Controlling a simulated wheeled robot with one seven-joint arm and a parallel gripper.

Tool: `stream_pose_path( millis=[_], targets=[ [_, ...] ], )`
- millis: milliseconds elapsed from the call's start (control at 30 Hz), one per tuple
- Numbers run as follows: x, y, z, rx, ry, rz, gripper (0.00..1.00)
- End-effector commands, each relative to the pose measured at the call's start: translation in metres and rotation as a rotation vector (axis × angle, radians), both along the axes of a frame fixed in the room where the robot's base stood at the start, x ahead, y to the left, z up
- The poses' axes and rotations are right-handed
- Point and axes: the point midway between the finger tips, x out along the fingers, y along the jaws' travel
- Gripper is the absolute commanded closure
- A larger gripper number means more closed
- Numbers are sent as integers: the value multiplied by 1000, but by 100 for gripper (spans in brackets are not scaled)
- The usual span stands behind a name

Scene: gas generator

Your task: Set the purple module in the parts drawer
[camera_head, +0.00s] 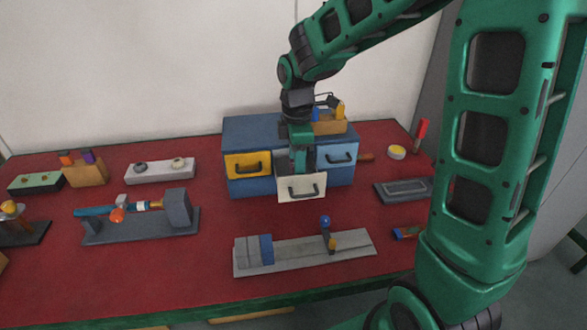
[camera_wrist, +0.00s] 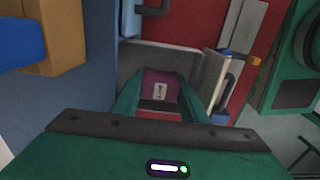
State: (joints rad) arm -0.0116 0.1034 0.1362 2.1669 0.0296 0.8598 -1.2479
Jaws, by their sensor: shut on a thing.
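The purple module (camera_wrist: 160,86) is held between the green fingers of my gripper (camera_wrist: 160,104); a pale label shows on its face. In the head view my gripper (camera_head: 300,163) points down over an open drawer with a cream front (camera_head: 302,188), which sticks out of the blue cabinet (camera_head: 250,133). In the wrist view the drawer's grey wall (camera_wrist: 135,58) and pale front panel (camera_wrist: 212,78) surround the module and fingertips. I cannot tell whether the module touches the drawer floor. The module is hidden by my gripper in the head view.
A yellow drawer (camera_head: 247,165) and a light blue drawer (camera_head: 336,155) flank the open one. A wooden holder (camera_head: 330,127) stands on the cabinet close to my wrist. A grey fixture (camera_head: 300,252) lies in front. Red tabletop is clear between fixture and cabinet.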

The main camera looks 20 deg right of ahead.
Motion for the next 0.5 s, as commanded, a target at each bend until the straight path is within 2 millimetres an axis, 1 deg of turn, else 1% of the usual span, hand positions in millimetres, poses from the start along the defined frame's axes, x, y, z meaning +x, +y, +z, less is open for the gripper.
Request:
stream_pose_path(
  millis=[33,67,367,500],
  targets=[
    [0,0,-2,0,1,0,96],
    [0,0,-1,0,0,0,53],
    [0,1,-1,0,0,1,53],
    [1,1,7,0,-2,1,53]
  ],
)
